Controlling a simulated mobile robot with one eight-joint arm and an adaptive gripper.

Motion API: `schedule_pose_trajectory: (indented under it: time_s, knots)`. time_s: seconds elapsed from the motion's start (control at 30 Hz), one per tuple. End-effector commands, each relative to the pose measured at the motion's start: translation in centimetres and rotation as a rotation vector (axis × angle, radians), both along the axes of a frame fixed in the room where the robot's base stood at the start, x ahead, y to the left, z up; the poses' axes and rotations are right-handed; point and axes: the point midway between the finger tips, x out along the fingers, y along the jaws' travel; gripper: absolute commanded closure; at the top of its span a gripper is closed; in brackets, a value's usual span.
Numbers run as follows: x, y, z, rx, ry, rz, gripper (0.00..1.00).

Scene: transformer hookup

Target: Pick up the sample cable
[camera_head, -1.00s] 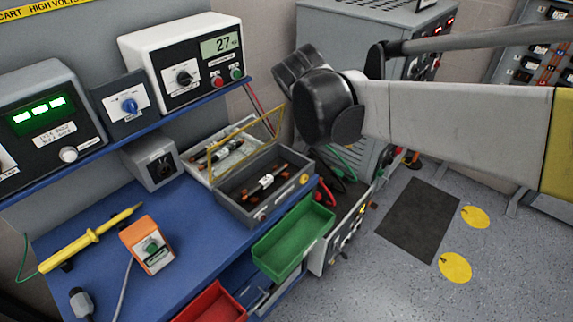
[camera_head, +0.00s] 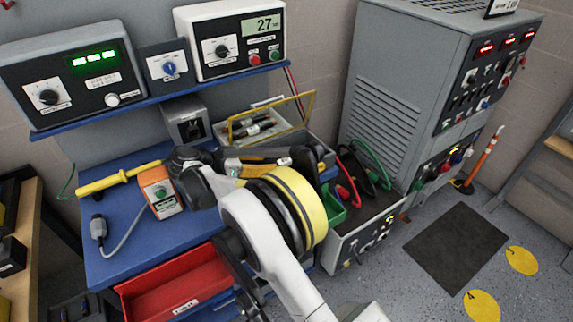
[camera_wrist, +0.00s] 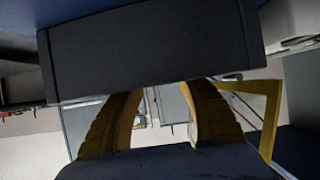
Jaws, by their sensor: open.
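The sample cable cannot be made out in either view now. The grey test box (camera_head: 318,143) where a short cable lay earlier is mostly covered by my arm in the head view. Its open lid with a yellow frame (camera_head: 312,108) stands up behind my arm. My gripper (camera_wrist: 166,97) shows two yellow fingers spread apart in the wrist view, with no object visible between them. A yellow frame (camera_wrist: 272,110) shows right of the fingers.
An orange handheld box (camera_head: 158,188) and a yellow probe (camera_head: 115,180) lie on the blue bench (camera_head: 130,240). Instruments stand on the shelf above. A red drawer (camera_head: 185,285) is open in front. A grey cabinet (camera_head: 385,130) stands right, with red and green cables (camera_head: 368,160) near it.

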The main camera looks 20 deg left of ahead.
Motion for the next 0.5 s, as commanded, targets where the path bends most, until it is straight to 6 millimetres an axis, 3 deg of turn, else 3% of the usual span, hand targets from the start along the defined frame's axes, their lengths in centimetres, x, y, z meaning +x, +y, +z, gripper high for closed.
schedule_pose_trajectory:
  time_s: [0.5]
  knots:
    - [4.5,-4.2,-2.6,0.000,0.001,-0.002,0.55]
